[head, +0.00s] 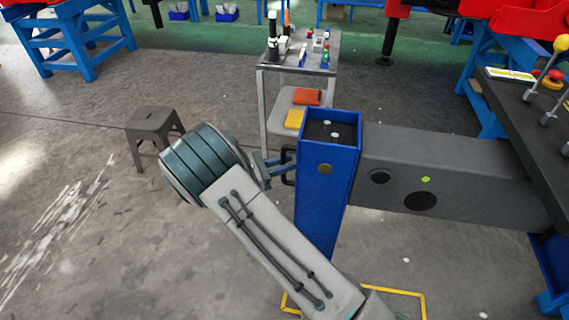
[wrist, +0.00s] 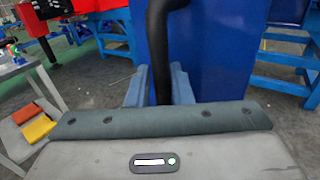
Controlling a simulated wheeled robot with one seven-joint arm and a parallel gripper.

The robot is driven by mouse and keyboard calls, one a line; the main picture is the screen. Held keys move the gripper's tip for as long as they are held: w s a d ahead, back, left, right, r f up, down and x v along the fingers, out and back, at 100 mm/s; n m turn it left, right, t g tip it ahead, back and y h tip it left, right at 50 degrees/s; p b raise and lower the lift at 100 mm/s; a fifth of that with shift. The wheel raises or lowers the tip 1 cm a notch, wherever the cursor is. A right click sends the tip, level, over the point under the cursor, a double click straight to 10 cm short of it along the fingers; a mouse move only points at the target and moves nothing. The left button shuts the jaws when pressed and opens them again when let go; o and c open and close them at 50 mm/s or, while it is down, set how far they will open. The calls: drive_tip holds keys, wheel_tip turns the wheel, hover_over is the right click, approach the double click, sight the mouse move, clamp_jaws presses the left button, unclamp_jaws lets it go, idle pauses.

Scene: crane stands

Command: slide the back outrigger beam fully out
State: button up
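The outrigger beam (head: 460,180) is a long grey box running left from the machine at the right. A blue upright box (head: 325,195) is at its left end. A black handle (head: 287,166) sits on the left face of the blue box; in the wrist view it is a dark vertical bar (wrist: 159,50) before the blue face (wrist: 210,50). My gripper (head: 277,165) reaches the handle from the left. In the wrist view its blue fingers (wrist: 160,85) lie close against both sides of the bar and look shut on it. The handle's lower end is hidden behind my wrist.
A dark control panel with levers (head: 545,100) is at the right. A grey cart (head: 265,100) with small parts and orange and yellow cloths stands behind the blue box. A stool (head: 152,128) stands behind my arm. The floor at left is clear.

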drive_tip(key=shift+s+a, duration=0.1)
drive_tip(key=shift+a, duration=0.3)
drive_tip(key=shift+a, duration=0.1)
drive_tip(key=b+v, duration=0.3)
drive_tip(key=v, duration=1)
drive_tip(key=shift+s+a, duration=0.2)
drive_tip(key=shift+a, duration=0.1)
